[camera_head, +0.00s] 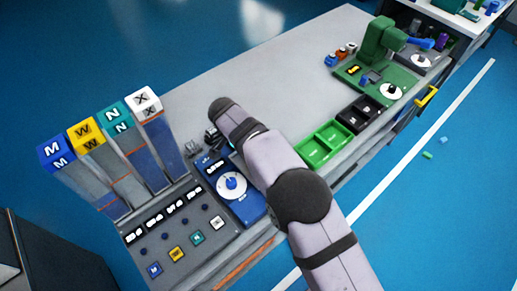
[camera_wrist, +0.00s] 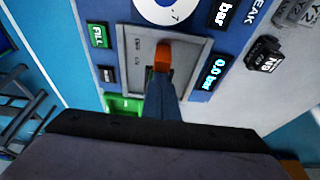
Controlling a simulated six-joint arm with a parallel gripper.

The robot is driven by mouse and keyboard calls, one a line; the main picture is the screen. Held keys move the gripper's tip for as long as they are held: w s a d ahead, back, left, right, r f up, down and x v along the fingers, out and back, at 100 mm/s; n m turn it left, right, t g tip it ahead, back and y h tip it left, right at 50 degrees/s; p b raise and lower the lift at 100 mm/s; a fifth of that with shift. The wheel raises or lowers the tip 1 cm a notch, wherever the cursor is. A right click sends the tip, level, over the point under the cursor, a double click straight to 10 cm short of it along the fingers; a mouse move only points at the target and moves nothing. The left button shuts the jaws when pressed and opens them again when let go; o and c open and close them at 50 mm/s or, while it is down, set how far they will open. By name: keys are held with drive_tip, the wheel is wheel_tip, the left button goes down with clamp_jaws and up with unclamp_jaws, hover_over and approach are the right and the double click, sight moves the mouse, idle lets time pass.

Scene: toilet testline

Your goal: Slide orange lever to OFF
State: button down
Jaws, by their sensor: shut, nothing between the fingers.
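The orange lever (camera_wrist: 162,54) shows in the wrist view on a grey plate (camera_wrist: 134,62) set in a blue-edged panel. Small marks on the plate left of the lever are too small to read. My gripper (camera_wrist: 163,76) is shut and empty, its narrow fingertips right at the lower end of the lever. I cannot tell whether they touch it. In the head view, the lever and my fingertips are not discernible; my arm covers part of that area.
A round white dial (camera_wrist: 165,8), a green FILL label (camera_wrist: 98,36) and a 0.0 bar display (camera_wrist: 209,75) surround the plate. In the head view, a blue dial unit (camera_head: 250,208), lettered cubes (camera_head: 87,135) and green trays (camera_head: 325,143) stand near my arm.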

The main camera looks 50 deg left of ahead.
drive_tip(key=shift+s, duration=0.2)
drive_tip(key=p+v, duration=0.4)
drive_tip(key=v, duration=0.6)
drive_tip(key=shift+w, duration=0.25)
